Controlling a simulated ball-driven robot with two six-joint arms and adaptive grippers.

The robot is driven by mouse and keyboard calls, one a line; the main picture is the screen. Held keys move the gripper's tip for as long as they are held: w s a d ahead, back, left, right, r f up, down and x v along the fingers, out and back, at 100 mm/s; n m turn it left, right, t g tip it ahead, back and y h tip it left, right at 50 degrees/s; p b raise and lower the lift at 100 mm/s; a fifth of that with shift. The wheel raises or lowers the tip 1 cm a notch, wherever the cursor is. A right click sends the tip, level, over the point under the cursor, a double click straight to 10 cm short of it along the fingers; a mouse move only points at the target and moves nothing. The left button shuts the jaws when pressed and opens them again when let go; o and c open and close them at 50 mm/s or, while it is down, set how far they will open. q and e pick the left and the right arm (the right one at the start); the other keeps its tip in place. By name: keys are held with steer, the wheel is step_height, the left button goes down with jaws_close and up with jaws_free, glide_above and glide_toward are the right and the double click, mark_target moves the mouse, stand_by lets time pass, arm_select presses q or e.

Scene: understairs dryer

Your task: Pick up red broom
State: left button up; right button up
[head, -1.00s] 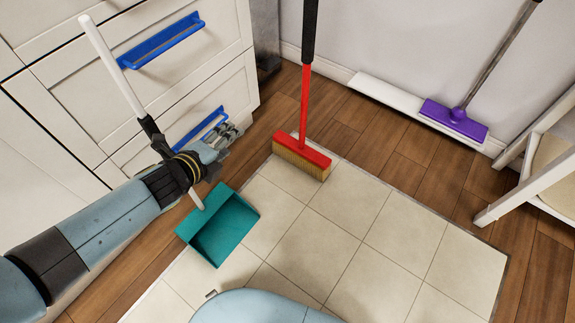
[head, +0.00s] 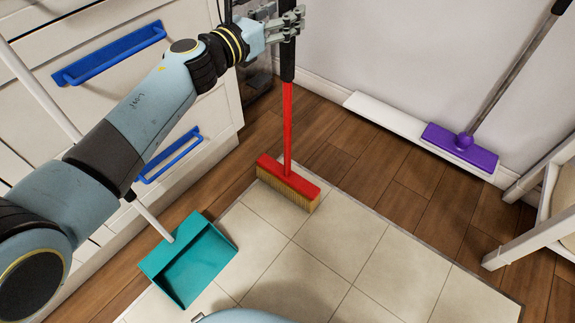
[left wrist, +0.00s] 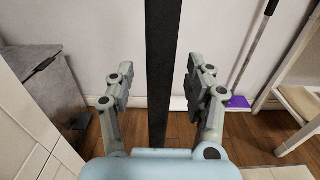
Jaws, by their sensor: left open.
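The red broom (head: 288,187) stands upright with its bristles on the edge of the tiled floor patch. Its handle is red low down and black higher up. My left gripper (head: 290,22) is at the black part of the handle in the head view. In the left wrist view, the black handle (left wrist: 163,75) runs vertically between the two open fingers of my left gripper (left wrist: 158,88). There is a gap to the left finger and a smaller one to the right finger. My right gripper is not in view.
A teal dustpan (head: 189,262) with a white handle lies at lower left, by white drawers with blue handles (head: 110,55). A purple mop (head: 460,146) leans at the right wall, near a white wooden frame (head: 535,200). The tiled floor (head: 340,240) is clear.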

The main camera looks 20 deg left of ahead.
arm_select(q)
steer(key=shift+x, duration=1.1)
steer(key=shift+s, duration=0.1)
jaws_close()
